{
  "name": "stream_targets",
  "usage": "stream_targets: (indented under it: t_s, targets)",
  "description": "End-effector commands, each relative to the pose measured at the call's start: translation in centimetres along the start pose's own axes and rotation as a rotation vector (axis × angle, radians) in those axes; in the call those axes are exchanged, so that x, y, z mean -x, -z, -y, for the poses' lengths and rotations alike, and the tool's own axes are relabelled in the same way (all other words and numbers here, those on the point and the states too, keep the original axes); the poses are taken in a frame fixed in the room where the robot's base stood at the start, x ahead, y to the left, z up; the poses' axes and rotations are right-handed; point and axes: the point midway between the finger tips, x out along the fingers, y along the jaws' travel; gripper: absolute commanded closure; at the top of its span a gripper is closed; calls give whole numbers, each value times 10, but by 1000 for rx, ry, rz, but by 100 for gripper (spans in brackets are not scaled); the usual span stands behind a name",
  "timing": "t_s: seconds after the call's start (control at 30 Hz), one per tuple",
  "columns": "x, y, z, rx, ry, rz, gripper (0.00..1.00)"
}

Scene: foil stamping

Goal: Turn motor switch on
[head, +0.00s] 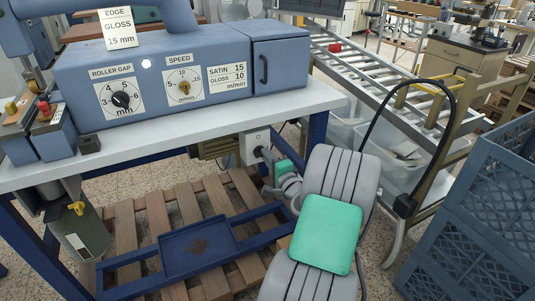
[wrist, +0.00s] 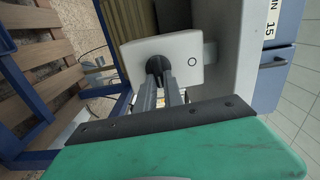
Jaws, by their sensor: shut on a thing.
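The motor switch is a pale box (head: 257,139) fixed under the front edge of the bench, right of its middle. In the wrist view the switch box (wrist: 135,58) fills the upper middle, with a round black knob (wrist: 156,63) on its face. A ring-shaped "O" mark is printed right of the knob in that view. My gripper (wrist: 163,68) is shut on the knob, one grey finger on each side. In the head view my gripper (head: 262,153) reaches the box from below right. The knob's pointer and any other mark are hidden by the fingers.
The blue machine (head: 150,75) with roller gap and speed dials stands on the bench (head: 200,121). A wooden pallet (head: 125,225) and a blue pedal frame (head: 200,247) lie below. A roller conveyor (head: 370,75) and blue crates (head: 480,220) stand to the right.

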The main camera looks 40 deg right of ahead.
Motion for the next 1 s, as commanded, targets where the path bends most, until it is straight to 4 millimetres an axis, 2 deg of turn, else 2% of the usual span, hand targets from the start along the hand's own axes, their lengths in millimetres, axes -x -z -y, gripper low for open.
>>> stream_targets:
  t_s: [0.67, 0.7, 0.93, 1.0]
  targets:
    - [0, 1, -1, -62, 0, -2, 100]
    - [0, 1, -1, -62, 0, -2, 85]
    - [0, 0, -1, -61, 0, 0, 66]
    - [0, 0, -1, -61, 0, 0, 66]
